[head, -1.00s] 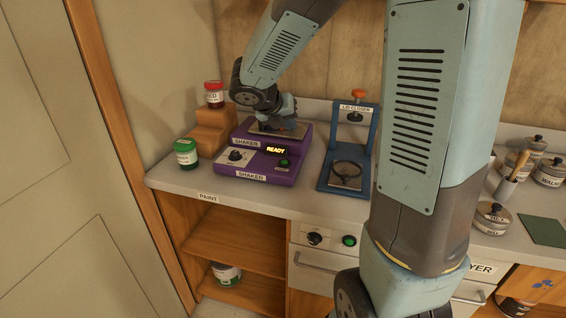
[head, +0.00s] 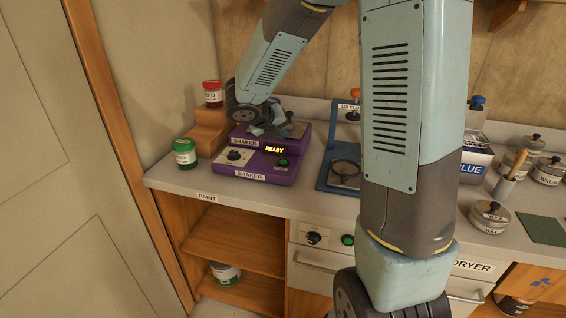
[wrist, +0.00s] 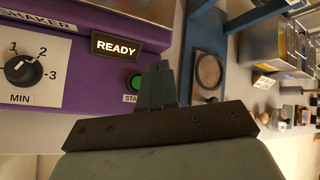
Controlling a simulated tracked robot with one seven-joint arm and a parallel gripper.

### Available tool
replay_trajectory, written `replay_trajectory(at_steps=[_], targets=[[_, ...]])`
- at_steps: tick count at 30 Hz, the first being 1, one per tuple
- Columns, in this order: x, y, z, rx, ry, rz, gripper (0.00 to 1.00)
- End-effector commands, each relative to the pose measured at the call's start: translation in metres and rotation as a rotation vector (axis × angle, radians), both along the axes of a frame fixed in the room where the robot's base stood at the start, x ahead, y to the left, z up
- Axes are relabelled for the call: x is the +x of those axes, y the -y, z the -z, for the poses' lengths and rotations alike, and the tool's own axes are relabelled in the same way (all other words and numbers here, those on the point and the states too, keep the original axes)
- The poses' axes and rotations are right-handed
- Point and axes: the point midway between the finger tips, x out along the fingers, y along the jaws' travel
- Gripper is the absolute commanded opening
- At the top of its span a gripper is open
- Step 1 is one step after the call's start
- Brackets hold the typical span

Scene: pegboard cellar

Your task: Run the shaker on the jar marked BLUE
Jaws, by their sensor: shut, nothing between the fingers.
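The purple shaker (head: 258,172) stands on the counter, its display (head: 275,149) reading READY. In the wrist view the lit display (wrist: 116,48), the dial (wrist: 23,70) marked 1, 2, 3 and MIN, and the green start button (wrist: 133,82) show. My gripper (head: 272,132) is shut and empty over the shaker; in the wrist view its fingertips (wrist: 158,72) appear just right of the button, contact unclear. I cannot make out a jar on the shaker.
A red-lidded jar (head: 213,95) sits on wooden steps (head: 207,133), a green jar (head: 185,154) beside them. The blue lid closer (head: 335,170) stands right of the shaker, partly behind my arm. Several tins (head: 492,216) stand at right.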

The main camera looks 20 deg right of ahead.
Motion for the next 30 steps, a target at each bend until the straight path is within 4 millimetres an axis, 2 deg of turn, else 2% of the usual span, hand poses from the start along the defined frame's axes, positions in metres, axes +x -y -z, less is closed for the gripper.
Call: replay_trajectory(at_steps=[9, 15, 21, 30], targets=[[-0.001, -0.001, 0.039, 0.001, -0.003, -0.002, 0.00], [0.000, -0.001, 0.056, 0.001, -0.001, -0.001, 0.00], [0.000, -0.001, 0.064, 0.001, 0.000, -0.001, 0.00], [0.000, -0.001, 0.064, 0.001, 0.001, 0.000, 0.00]])
